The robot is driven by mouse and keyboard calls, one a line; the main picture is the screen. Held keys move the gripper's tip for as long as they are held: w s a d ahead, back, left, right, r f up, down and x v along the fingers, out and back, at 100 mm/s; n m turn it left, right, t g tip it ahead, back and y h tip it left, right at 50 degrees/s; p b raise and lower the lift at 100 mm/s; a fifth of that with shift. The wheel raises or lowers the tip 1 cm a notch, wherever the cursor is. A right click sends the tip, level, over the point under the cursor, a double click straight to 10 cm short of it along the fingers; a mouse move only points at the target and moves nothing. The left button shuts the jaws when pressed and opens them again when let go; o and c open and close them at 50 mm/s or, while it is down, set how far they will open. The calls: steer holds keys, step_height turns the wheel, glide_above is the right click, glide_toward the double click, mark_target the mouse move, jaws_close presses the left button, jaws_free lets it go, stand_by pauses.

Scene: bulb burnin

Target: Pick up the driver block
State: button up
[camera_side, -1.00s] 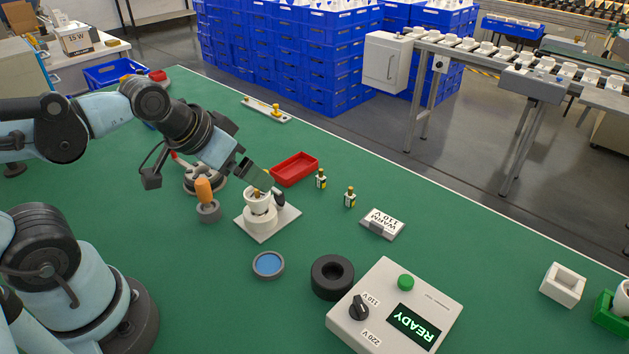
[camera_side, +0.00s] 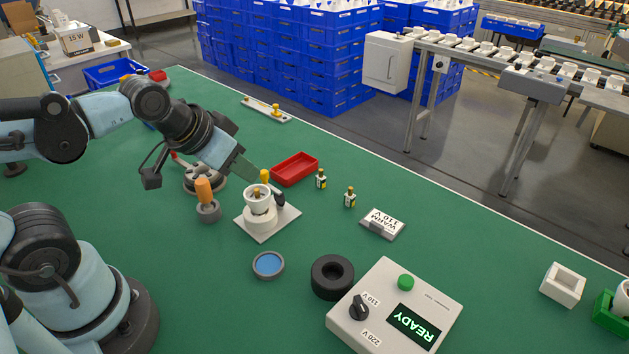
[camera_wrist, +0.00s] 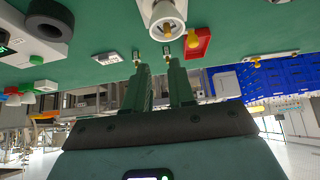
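Two small upright blocks with brass tops and pale, dark-edged bodies fit the driver block: one (camera_side: 320,181) beside the red tray, one (camera_side: 349,199) nearer the card. Both show beyond my fingertips in the wrist view, one (camera_wrist: 136,55) left and one (camera_wrist: 166,49) right. A white cup (camera_side: 258,203) stands on a white fixture plate (camera_side: 283,221); a brass top (camera_side: 257,192) shows inside it, the part below hidden. My gripper (camera_side: 256,174) is above and left of the cup. Its fingers (camera_wrist: 158,70) are apart, with nothing between them.
The red tray (camera_side: 294,169), the WARM 110 V card (camera_side: 383,224), an orange-handled tool (camera_side: 204,190) and a black ring (camera_side: 332,277) stand around. Green table is clear between the blocks and card.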

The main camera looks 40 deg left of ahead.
steer(key=w+a+r+m+g, duration=0.1)
steer(key=w+r+m+g, duration=0.4)
steer(key=m+g, duration=0.15)
glide_above(256, 189)
steer(key=shift+g, duration=0.35)
steer(key=f, duration=0.6)
steer(key=shift+w+d+f, duration=0.1)
steer(key=shift+w+f, duration=0.1)
steer(key=shift+w, duration=0.2)
steer(key=shift+s+f, duration=0.25)
steer(key=shift+f, duration=1.15)
steer(key=shift+s+f, duration=0.2)
steer(key=shift+f, duration=1.15)
jaws_close()
